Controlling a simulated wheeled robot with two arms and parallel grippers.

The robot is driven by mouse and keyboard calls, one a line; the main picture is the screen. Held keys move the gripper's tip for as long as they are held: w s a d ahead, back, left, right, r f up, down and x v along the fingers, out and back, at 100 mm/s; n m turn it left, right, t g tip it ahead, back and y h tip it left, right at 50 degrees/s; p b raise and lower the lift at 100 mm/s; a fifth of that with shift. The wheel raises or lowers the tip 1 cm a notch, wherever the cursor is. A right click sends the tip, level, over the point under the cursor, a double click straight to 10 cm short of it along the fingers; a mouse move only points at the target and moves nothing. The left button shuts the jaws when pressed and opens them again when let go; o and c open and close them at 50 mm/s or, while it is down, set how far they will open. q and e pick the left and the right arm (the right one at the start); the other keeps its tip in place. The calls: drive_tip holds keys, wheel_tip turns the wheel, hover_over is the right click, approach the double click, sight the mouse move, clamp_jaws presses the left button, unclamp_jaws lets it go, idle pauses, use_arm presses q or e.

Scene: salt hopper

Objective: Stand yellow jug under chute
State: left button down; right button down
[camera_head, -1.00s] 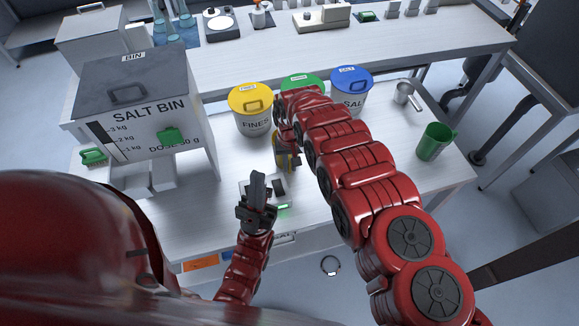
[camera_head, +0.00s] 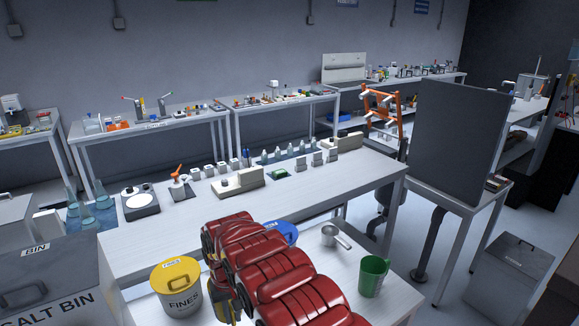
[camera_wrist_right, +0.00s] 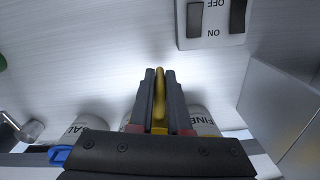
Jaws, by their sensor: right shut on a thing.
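My right gripper (camera_wrist_right: 160,85) is shut on a thin yellow part, taken as the yellow jug's handle (camera_wrist_right: 160,100), in the right wrist view. The jug's body is not clear there. In the head view, a bit of dark and yellow (camera_head: 224,306) shows beside my red right arm at the bottom edge; the arm hides most of it. The salt bin (camera_head: 55,285) stands at the lower left, cut off by the frame, and its chute is out of view. My left gripper is out of view.
A yellow-lidded FINES tub (camera_head: 178,288) stands left of my arm, and a blue-lidded tub (camera_head: 283,233) is partly behind it. An on/off switch plate (camera_wrist_right: 212,22) shows in the wrist view.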

drive_tip(key=w+d+r+b, duration=0.1)
drive_tip(key=w+d+r, duration=0.1)
drive_tip(key=w+d, duration=0.45)
drive_tip(key=d+r+m+b, duration=0.1)
drive_tip(key=d+r+m, duration=0.1)
drive_tip(key=d, duration=1.1)
drive_tip(key=w+d+r+m+b, duration=0.1)
drive_tip(key=d+r+m, duration=0.1)
drive_tip(key=d, duration=1.1)
drive_tip(key=shift+r+b, duration=0.35)
drive_tip(key=shift+r, duration=0.2)
drive_tip(key=shift+a, duration=0.15)
